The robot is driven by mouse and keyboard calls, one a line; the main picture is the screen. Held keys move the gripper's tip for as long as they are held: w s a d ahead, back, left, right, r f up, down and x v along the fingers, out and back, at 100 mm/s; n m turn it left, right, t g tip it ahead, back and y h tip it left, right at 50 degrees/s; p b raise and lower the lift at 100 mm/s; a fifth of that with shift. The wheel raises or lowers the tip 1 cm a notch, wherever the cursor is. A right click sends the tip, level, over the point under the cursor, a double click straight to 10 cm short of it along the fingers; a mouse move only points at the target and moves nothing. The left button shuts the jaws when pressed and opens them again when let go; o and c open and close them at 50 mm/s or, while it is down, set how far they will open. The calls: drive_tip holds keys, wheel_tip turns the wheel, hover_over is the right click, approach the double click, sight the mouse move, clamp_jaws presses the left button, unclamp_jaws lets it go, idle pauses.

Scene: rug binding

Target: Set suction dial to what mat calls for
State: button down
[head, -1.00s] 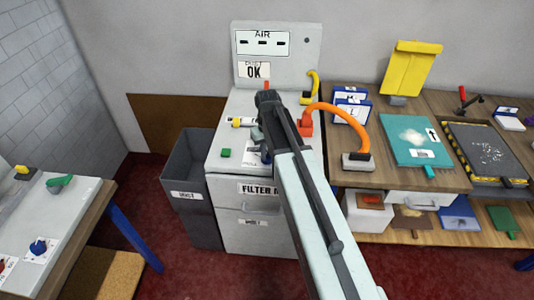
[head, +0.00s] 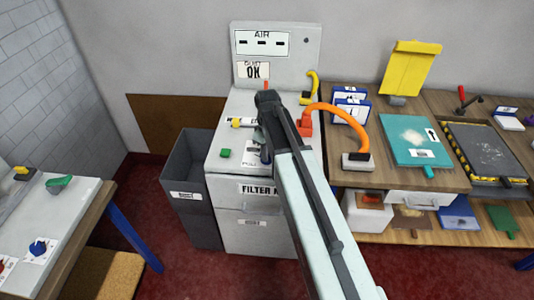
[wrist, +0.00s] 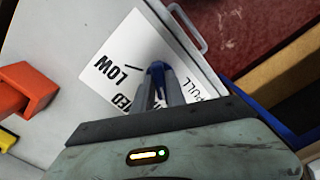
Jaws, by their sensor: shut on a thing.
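The suction dial (wrist: 157,68) is a blue knob between my gripper's two grey fingers in the wrist view. My gripper (wrist: 158,88) is shut on it. The white dial plate (wrist: 118,55) reads LOW, part of MED, and PULL, with a tick mark beside LOW. The fingers cover the rest of the plate, and I cannot tell where the dial points. In the head view my gripper (head: 263,143) reaches down onto the grey cabinet top. The teal mat (head: 398,137) lies on the wooden bench at the right; its small label (head: 424,154) is too small to read.
An upright panel (head: 292,60) marked AIR stands behind the cabinet (head: 222,170), with an OK sign. An orange hose (head: 345,114) arches right of my arm. A grey bin (head: 183,155) stands left of the cabinet. A green button (head: 225,153) sits on the cabinet top.

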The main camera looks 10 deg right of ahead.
idle(0.3)
drive_tip(key=c, duration=1.4)
unclamp_jaws()
drive_tip(key=shift+o, duration=0.2)
drive_tip(key=shift+r, duration=0.1)
wheel_tip(320, 180, up, 8)
drive_tip(key=p, duration=0.8)
drive_tip(key=shift+f, duration=0.2)
